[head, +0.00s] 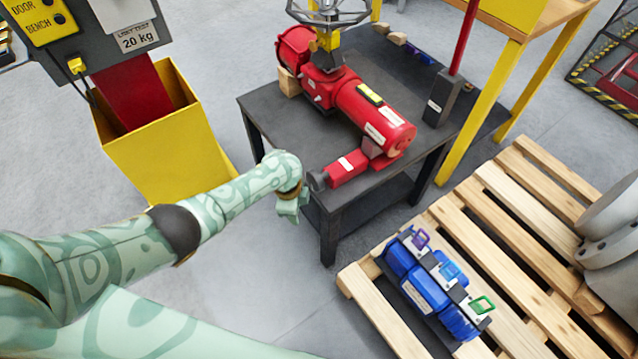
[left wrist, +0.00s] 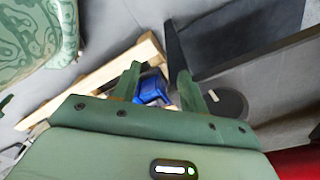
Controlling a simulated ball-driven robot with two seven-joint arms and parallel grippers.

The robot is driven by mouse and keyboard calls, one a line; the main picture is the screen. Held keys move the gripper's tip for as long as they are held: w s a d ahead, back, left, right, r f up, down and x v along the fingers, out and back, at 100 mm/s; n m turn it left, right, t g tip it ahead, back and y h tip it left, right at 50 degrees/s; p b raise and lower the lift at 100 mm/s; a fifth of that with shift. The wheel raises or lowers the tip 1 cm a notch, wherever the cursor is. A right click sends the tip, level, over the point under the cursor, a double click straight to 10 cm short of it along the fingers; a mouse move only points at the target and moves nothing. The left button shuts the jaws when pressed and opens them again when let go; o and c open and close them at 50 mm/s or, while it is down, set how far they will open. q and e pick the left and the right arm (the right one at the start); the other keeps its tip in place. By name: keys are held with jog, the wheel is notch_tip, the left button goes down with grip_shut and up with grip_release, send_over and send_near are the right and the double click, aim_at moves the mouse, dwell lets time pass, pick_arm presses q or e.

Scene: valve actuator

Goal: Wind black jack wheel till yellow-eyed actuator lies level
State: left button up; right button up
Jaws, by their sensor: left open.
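The red actuator (head: 345,98) lies on a dark bench, with a small yellow-and-black piece (head: 370,94) on its top and a yellow part (head: 327,40) near its far end. I cannot tell whether it is level. A smaller red cylinder (head: 347,168) at its near end carries the black jack wheel (head: 318,180) by the bench's corner. In the left wrist view the wheel is a dark disc (left wrist: 228,104) beside the right finger. My left gripper (head: 289,212) is open and empty, just left of and near the wheel; contact is not clear. My right gripper is not in view.
The dark bench (head: 262,108) has its near corner close to my left gripper. A grey handwheel (head: 328,12) rises above the actuator. A yellow bin (head: 165,150) stands left. A pallet (head: 500,235) with blue lock boxes (head: 418,288) lies at right. Floor between is clear.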

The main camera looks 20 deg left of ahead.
aim_at(312, 171)
pick_arm(q)
jog(key=w+d+r+m+y+b, duration=0.1)
jog(key=w+r+m+b, duration=0.4)
jog(key=w+r+m, duration=0.8)
jog(key=f+n+b, duration=0.1)
jog(key=f+b, duration=0.1)
jog(key=f, duration=0.1)
jog(key=s+f+n+b, duration=0.1)
jog(key=f, duration=0.1)
jog(key=f+n+b, duration=0.1)
jog(key=f+b, duration=0.1)
jog(key=f, duration=0.1)
jog(key=shift+s+f+n+g+b, duration=0.15)
jog(key=shift+f+n+g+b, duration=0.15)
notch_tip(312, 171, down, 4)
jog(key=shift+f+b, duration=0.15)
jog(key=shift+b, duration=1)
jog(key=shift+f, duration=0.45)
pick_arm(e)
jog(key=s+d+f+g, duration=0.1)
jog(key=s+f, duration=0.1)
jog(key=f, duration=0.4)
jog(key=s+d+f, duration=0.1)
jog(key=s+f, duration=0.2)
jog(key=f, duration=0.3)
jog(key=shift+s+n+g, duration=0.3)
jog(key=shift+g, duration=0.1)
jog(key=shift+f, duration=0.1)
pick_arm(q)
grip_shut()
